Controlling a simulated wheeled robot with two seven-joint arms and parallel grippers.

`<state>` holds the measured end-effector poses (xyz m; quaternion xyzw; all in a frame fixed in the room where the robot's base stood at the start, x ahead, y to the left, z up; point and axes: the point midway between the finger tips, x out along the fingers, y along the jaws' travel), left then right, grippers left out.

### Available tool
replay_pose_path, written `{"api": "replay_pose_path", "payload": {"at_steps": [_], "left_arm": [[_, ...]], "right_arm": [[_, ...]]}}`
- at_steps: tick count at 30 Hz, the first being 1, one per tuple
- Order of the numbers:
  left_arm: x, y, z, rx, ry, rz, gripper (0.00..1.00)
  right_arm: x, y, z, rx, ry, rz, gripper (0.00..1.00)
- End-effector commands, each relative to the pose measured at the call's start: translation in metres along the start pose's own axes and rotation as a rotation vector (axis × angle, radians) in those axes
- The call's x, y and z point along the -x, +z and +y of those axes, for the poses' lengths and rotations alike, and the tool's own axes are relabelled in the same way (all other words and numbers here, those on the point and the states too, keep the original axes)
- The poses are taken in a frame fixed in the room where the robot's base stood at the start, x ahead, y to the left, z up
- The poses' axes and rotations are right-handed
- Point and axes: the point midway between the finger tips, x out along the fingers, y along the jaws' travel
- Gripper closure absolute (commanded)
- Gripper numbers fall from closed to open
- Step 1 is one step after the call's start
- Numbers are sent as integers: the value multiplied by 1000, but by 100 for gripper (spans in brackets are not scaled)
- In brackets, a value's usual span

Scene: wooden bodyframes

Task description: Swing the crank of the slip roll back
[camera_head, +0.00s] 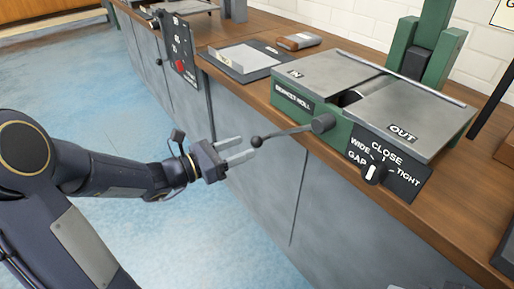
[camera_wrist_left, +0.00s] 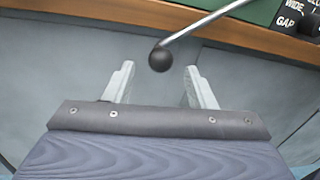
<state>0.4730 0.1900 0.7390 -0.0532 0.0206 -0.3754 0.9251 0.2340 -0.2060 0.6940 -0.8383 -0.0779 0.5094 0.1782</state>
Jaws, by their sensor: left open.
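The slip roll (camera_head: 362,131) is a green machine with two grey metal plates, marked IN and OUT, on the wooden bench. Its crank (camera_head: 288,133) sticks out from the front, a thin rod from a dark hub (camera_head: 323,124) to a black ball knob (camera_head: 257,142), pointing left. My left gripper (camera_head: 243,149) is open, its fingertips close to the knob. In the left wrist view the knob (camera_wrist_left: 160,60) lies just beyond and between the two open fingertips (camera_wrist_left: 158,85), with nothing gripped. I cannot tell if a finger touches it. My right gripper is not in view.
A gap dial (camera_head: 374,171) marked WIDE, CLOSE and TIGHT sits at the machine's front right. A grey plate (camera_head: 245,58) and a brown-grey block (camera_head: 299,41) lie on the bench (camera_head: 262,88). A red-button panel (camera_head: 180,55) hangs at the left. The blue floor is clear.

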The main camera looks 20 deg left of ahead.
Motion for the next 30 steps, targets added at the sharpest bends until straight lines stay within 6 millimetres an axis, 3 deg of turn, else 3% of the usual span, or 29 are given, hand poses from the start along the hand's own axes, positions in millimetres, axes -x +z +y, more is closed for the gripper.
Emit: {"api": "replay_pose_path", "payload": {"at_steps": [9,21,30], "left_arm": [[-48,-2,-1,-4,-4,2,50],[-56,0,-1,-3,-2,2,51],[-56,0,-1,-3,-2,2,90]], "right_arm": [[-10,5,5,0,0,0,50],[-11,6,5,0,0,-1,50],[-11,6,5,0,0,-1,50]]}}
